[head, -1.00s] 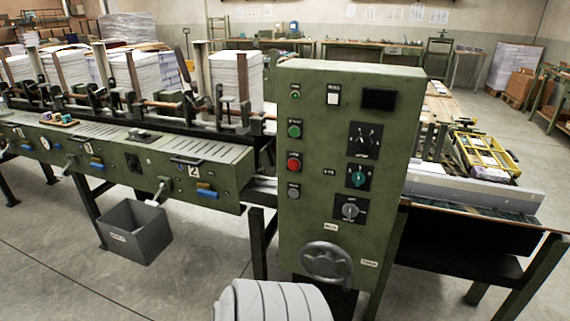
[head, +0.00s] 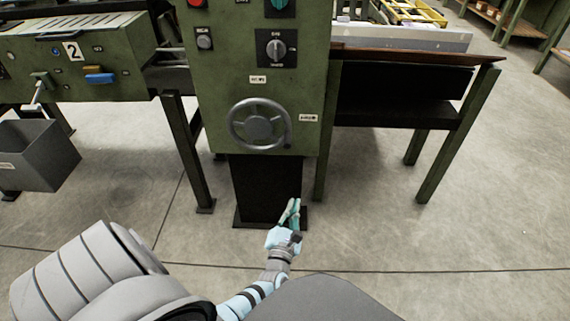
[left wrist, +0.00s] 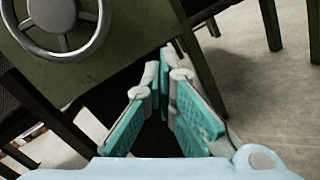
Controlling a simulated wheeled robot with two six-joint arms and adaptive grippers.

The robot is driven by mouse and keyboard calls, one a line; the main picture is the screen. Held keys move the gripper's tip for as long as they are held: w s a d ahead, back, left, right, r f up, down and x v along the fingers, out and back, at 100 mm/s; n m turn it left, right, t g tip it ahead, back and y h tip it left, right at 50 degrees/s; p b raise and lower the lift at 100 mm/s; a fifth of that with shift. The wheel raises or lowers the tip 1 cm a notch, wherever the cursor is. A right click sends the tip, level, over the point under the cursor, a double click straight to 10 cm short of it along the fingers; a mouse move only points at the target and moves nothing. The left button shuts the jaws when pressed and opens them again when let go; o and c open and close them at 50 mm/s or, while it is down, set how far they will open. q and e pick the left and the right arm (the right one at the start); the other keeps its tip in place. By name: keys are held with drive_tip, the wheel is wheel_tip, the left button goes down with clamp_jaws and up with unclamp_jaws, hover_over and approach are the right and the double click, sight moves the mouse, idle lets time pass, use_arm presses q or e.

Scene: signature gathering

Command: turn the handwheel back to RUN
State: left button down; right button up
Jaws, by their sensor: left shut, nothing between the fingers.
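The grey spoked handwheel (head: 259,127) is on the lower front of the green control cabinet (head: 210,110). One small label plate (head: 258,79) is above the wheel and another label plate (head: 308,118) is to its right; their lettering is too small to read. My left gripper (head: 293,203) is shut and empty, below and slightly right of the wheel in the head view, apart from it. In the left wrist view the fingers (left wrist: 166,60) meet at their tips, and part of the handwheel (left wrist: 52,14) shows at the upper left. My right gripper is not in view.
A rotary selector knob (head: 276,48) is on the cabinet above the wheel. A grey bin (head: 45,155) hangs or stands at the left by the machine. Dark table legs (head: 455,150) stand at the right. The floor in front is clear.

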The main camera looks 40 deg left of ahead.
use_arm(q)
drive_tip(key=w+a+r+n+y, duration=0.4)
drive_tip(key=w+a+r+n, duration=0.4)
drive_tip(key=r, duration=0.1)
drive_tip(key=shift+a, duration=0.35)
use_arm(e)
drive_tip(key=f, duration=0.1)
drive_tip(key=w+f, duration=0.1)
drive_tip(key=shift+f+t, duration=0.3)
use_arm(q)
drive_tip(key=shift+r+n, duration=0.2)
drive_tip(key=shift+n, duration=0.2)
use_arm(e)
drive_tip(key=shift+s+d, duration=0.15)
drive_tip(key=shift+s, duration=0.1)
use_arm(q)
drive_tip(key=shift+w+d+r+n+g, duration=0.1)
drive_tip(key=shift+d+r+n+g, duration=0.1)
drive_tip(key=shift+n+g, duration=0.1)
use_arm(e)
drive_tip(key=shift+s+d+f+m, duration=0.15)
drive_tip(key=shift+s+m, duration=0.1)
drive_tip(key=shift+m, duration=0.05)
